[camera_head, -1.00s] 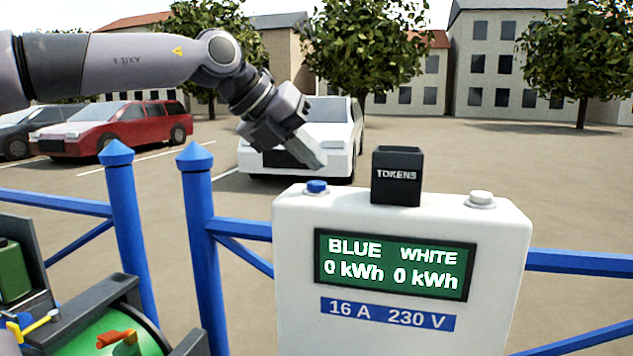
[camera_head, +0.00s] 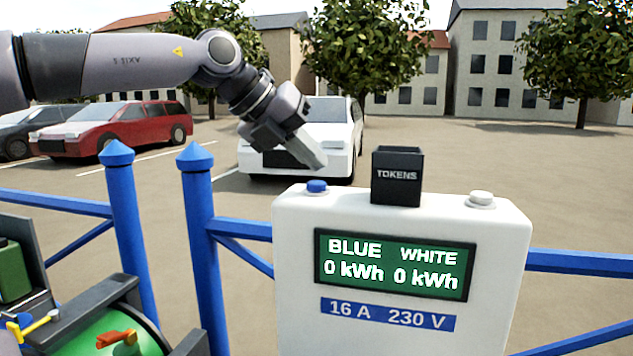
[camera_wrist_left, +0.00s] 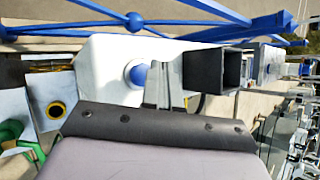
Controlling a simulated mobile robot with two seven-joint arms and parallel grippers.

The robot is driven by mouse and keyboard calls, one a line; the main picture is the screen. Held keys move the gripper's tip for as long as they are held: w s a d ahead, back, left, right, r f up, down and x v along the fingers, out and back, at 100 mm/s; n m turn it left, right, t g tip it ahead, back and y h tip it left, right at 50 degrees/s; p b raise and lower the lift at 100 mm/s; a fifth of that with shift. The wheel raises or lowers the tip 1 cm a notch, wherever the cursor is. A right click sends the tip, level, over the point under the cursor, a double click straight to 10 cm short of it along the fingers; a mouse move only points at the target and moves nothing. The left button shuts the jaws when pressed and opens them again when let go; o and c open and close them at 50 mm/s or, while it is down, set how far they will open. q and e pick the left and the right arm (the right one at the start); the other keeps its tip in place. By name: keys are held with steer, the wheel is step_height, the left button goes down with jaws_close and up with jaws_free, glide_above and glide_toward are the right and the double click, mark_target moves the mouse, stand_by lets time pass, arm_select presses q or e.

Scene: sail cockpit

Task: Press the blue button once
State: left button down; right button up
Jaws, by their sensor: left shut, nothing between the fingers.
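The blue button (camera_head: 317,186) sits on the left part of the top of a white power pedestal (camera_head: 290,250). In the left wrist view the blue button (camera_wrist_left: 138,75) shows just left of the fingers. My left gripper (camera_head: 318,165) is shut and empty, with its fingertips pointing down a little above the blue button; its shut fingers also show in the left wrist view (camera_wrist_left: 158,78). They appear apart from the button. The pedestal's display (camera_head: 395,265) reads BLUE 0 kWh and WHITE 0 kWh. My right gripper is not in view.
A black TOKENS box (camera_head: 397,176) stands on the pedestal top, right of the blue button. A white button (camera_head: 481,197) sits farther right. A blue railing (camera_head: 200,250) runs beside and behind the pedestal. A green reel-like thing (camera_head: 110,335) is at lower left.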

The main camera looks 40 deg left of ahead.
mark_target(310, 183)
arm_select(q)
steer(key=shift+f+b, duration=0.35)
steer(key=shift+f, duration=0.1)
steer(key=shift+f+b, duration=0.45)
steer(key=shift+f, duration=0.1)
stand_by(0.8)
steer(key=shift+r, duration=0.1)
steer(key=shift+r+p, duration=0.85)
step_height(310, 183, up, 5)
steer(key=p, duration=0.4)
steer(key=shift+r, duration=0.1)
stand_by(0.9)
